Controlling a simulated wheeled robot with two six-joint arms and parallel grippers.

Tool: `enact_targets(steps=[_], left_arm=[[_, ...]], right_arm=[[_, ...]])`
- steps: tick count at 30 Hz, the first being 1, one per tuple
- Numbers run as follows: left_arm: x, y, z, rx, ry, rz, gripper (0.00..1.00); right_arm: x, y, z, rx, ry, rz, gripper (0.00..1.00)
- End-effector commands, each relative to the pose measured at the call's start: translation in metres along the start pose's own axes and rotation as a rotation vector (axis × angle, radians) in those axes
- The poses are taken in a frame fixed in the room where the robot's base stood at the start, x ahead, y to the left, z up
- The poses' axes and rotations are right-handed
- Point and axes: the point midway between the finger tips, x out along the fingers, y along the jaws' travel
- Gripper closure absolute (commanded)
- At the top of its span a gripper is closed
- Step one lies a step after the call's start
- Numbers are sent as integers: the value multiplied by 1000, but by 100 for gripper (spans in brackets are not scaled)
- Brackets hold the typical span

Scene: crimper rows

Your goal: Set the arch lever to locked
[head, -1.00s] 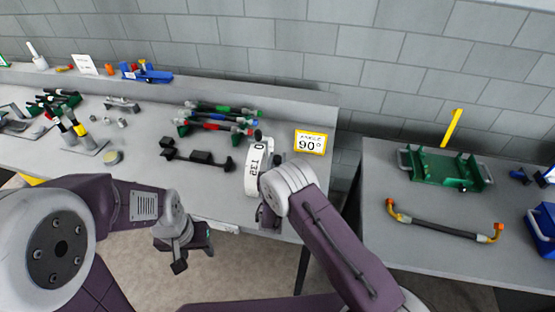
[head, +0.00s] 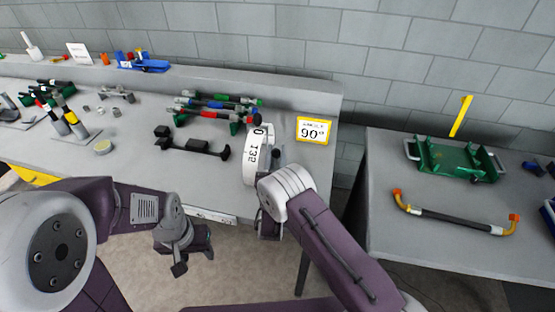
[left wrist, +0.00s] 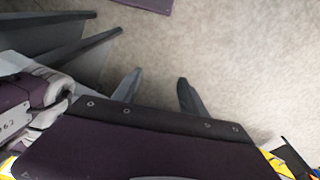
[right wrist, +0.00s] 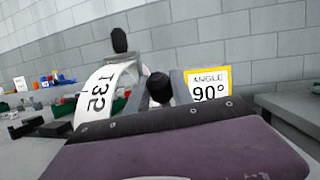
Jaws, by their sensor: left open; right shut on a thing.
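The arch lever is a white arch (head: 250,158) with black angle numbers, at the right front end of the long bench. In the right wrist view the arch (right wrist: 97,97) rises at left of centre, marked 135, with one black knob (right wrist: 119,40) above it. A second black knob (right wrist: 160,90) sits between the fingers of my right gripper (right wrist: 165,83), which is shut on it. In the head view my right wrist hides most of that grip. My left gripper (left wrist: 157,88) is open and empty over the floor, in front of the bench.
A yellow-framed sign (head: 315,130) reading ANGLE 90° stands just right of the arch. A black bar-shaped tool (head: 192,145) and several coloured-handled tools (head: 220,108) lie left of it. A second table with a green tray (head: 455,160) and a dark bar (head: 455,218) stands at right, across a gap.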

Motion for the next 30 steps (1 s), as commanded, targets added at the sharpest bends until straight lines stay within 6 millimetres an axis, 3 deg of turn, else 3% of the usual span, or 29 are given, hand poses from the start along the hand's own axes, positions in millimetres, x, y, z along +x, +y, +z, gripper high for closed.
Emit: enact_targets(steps=[1, 3, 14, 17, 20, 23, 27, 30], left_arm=[[15, 0, 2, 0, 0, 0, 50], [19, 0, 2, 0, 0, 0, 50], [18, 0, 2, 0, 1, 0, 50], [17, 1, -3, 2, 5, 1, 75], [11, 8, -29, 15, 27, 5, 100], [-4, 24, -81, 38, 71, 14, 100], [-34, 60, -158, 77, 139, 34, 100], [-58, 91, -204, 104, 189, 52, 100]], right_arm=[[-4, 2, -9, -1, -26, 1, 100], [-6, 2, -7, -6, -53, 0, 100], [-6, 2, -1, -10, -72, 0, 100], [-6, 2, -2, -10, -72, 0, 100], [-6, 2, -1, -10, -72, 0, 100], [-6, 2, -1, -10, -72, 0, 100], [-6, 2, -2, -10, -72, 0, 100], [-6, 2, -2, -10, -72, 0, 100]])
